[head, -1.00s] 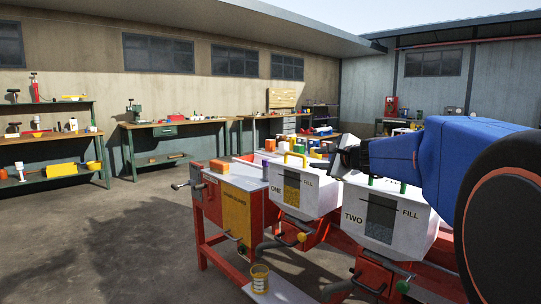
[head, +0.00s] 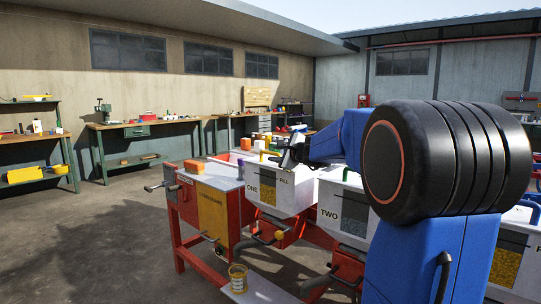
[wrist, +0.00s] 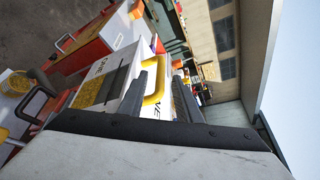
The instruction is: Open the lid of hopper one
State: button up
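Hopper one (head: 296,196) is a white box marked ONE and FILL, with a dark and yellow window on its front. Its lid handle (head: 263,155) is yellow and partly hidden behind my gripper (head: 289,157), which is at the top of the hopper. In the wrist view, the hopper (wrist: 112,62) lies sideways. The yellow handle (wrist: 156,92) shows close to my gripper (wrist: 167,74), in line with the gap between its two dark fingers. The fingers are apart. I cannot tell whether they touch the handle. The lid looks shut.
Hopper two (head: 327,215) stands just right of hopper one, partly behind my arm. A red cabinet with a yellow panel (head: 212,213) stands to the left, with an orange block (head: 194,167) on top. A yellow cup (head: 238,278) stands in front. The floor at left is clear.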

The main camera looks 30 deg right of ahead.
aim_at(273, 153)
jog(key=shift+x, duration=2.4)
jog(key=shift+c, duration=0.3)
grip_shut()
